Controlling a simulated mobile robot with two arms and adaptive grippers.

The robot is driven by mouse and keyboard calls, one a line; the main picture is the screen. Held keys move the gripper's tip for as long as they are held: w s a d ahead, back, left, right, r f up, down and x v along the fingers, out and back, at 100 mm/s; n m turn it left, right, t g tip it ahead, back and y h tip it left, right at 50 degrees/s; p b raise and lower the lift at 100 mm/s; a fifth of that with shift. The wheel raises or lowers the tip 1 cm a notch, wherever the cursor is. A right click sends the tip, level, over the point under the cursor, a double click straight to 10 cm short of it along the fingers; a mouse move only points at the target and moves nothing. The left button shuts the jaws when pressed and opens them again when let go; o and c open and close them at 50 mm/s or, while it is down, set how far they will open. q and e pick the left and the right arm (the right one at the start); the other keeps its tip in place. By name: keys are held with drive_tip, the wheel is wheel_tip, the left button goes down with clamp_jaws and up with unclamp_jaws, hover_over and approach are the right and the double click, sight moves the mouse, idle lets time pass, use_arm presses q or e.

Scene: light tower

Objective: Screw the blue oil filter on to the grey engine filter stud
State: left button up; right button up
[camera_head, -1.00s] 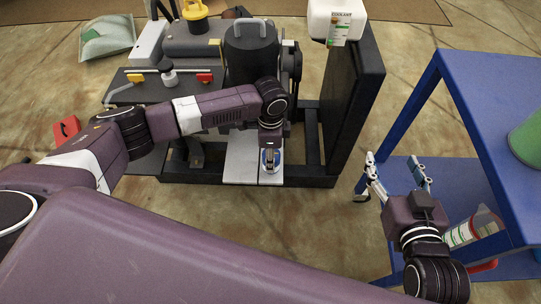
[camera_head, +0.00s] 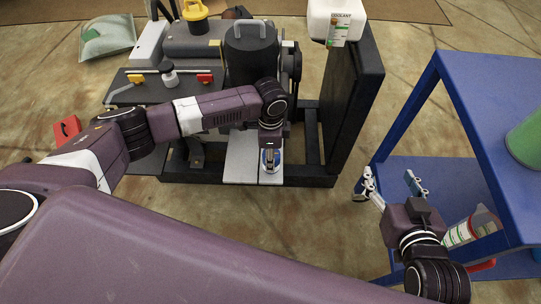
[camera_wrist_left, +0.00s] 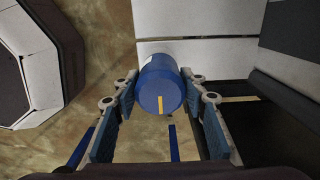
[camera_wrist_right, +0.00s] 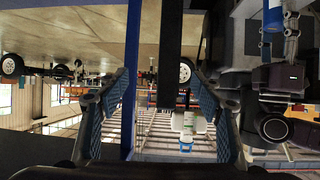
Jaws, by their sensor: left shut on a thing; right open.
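The blue oil filter (camera_wrist_left: 161,84) is a short cylinder with a yellow stripe on its end face. My left gripper (camera_wrist_left: 160,98) is shut on it, one finger on each side. In the head view my left gripper (camera_head: 269,150) is at the front of the engine (camera_head: 252,55), with little of the blue filter (camera_head: 270,161) showing, against a light grey plate (camera_head: 241,157). The grey filter stud cannot be made out. I cannot tell whether the filter touches it. My right gripper (camera_head: 393,184) is open and empty beside the blue table, away from the filter.
The blue table (camera_head: 492,110) stands at the right, with a lower shelf (camera_head: 432,172) and a green container (camera_head: 527,139). A white coolant jug (camera_head: 337,22) sits on the black stand (camera_head: 347,100). A red-and-white bottle (camera_head: 470,229) is behind my right wrist. Bare floor (camera_head: 290,225) lies between engine and table.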

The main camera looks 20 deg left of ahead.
drive_tip(key=shift+s+d+f+g, duration=0.2)
drive_tip(key=shift+s+f+g, duration=0.05)
drive_tip(key=shift+f+g, duration=0.1)
drive_tip(key=shift+s+f, duration=0.15)
drive_tip(key=shift+f, duration=0.05)
idle(0.6)
use_arm(q)
drive_tip(key=shift+p, duration=0.35)
use_arm(e)
drive_tip(key=shift+s+d+f+g+h, duration=0.35)
drive_tip(key=shift+s+f+g, duration=0.2)
drive_tip(key=shift+s+f, duration=0.15)
drive_tip(key=shift+g, duration=0.9)
drive_tip(key=shift+s+d+f, duration=0.25)
drive_tip(key=shift+s+f, duration=0.45)
drive_tip(key=shift+s+d+f, duration=0.2)
drive_tip(key=shift+s+f, duration=0.5)
use_arm(q)
drive_tip(key=shift+p, duration=0.3)
use_arm(e)
drive_tip(key=shift+r, duration=0.1)
drive_tip(key=shift+s+d+f, duration=0.15)
drive_tip(key=shift+s+f, duration=0.05)
